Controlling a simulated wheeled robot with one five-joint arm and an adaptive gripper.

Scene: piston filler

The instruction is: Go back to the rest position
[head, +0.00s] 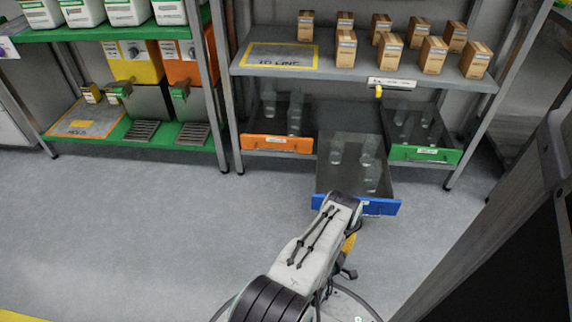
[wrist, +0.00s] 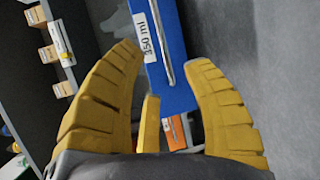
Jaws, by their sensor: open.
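My gripper (wrist: 165,75) is open, its yellow fingers spread on either side of the blue drawer front (wrist: 172,45) in the wrist view. The drawer front has a handle bar and a label reading 350 ml. In the head view the blue-fronted drawer (head: 382,207) is pulled out from the shelf, with several clear containers (head: 370,178) in it. My arm reaches to its front edge, and most of the gripper is hidden behind the arm there. I cannot tell whether the fingers touch the handle.
The orange drawer (head: 276,143) and green drawer (head: 425,154) sit on either side, farther back. Small boxes (head: 391,53) stand on the shelf above. A rack (head: 125,131) with dispensers stands left. A dark panel (head: 520,240) is close on the right. The floor (head: 130,220) at left is clear.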

